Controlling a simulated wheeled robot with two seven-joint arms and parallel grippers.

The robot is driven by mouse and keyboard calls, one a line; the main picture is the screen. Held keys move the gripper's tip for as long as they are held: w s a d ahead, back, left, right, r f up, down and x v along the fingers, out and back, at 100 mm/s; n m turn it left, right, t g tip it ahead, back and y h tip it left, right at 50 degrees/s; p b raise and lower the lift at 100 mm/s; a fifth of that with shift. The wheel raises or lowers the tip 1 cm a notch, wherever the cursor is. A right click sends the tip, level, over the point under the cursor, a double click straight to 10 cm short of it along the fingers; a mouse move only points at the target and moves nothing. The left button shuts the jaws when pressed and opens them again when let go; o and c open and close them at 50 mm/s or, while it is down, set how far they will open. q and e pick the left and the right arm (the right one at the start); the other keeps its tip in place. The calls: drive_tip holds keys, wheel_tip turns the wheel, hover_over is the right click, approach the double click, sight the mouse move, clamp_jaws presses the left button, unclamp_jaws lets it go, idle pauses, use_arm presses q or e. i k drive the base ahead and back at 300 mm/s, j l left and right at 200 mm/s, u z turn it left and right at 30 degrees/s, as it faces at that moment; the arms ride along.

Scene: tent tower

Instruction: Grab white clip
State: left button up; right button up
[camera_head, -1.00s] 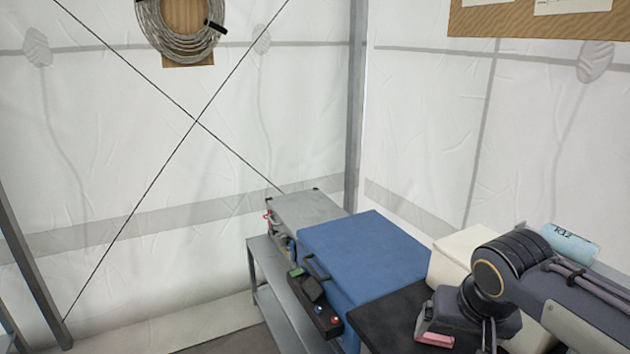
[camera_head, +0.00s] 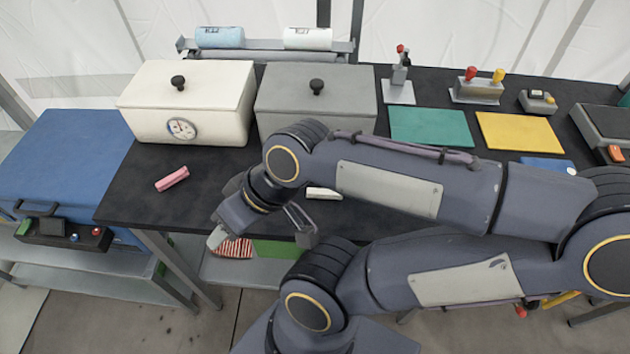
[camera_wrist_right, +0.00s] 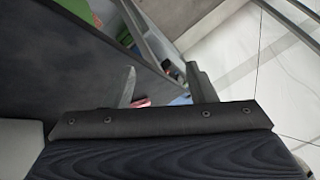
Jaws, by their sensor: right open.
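A small white piece (camera_head: 322,193), apparently the white clip, lies on the black table, partly hidden by my right arm. A pink clip (camera_head: 172,179) lies on the table to its left. My right gripper (camera_head: 261,239) is open and empty at the table's front edge, left of and nearer than the white piece. Its two spread fingers also show in the right wrist view (camera_wrist_right: 160,72), with nothing held between them. The white piece cannot be made out in that view. My left gripper is not in view.
A cream box (camera_head: 205,135) and a grey lidded box (camera_head: 315,112) stand behind. A green mat (camera_head: 430,127) and a yellow mat (camera_head: 520,132) lie right. A red-striped item (camera_head: 235,249) shows below the table edge. A blue case (camera_head: 65,165) stands left.

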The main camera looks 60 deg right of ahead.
sight(311, 193)
drive_tip(key=z, duration=0.45)
drive_tip(key=k+j+z, duration=0.1)
drive_tip(key=z, duration=1.2)
drive_tip(key=k+z, duration=0.1)
drive_tip(key=z, duration=0.35)
drive_tip(key=i+j, duration=0.1)
drive_tip(key=j, duration=0.7)
drive_tip(key=j+z, duration=0.15)
drive_tip(key=j, duration=0.65)
drive_tip(key=i, duration=0.05)
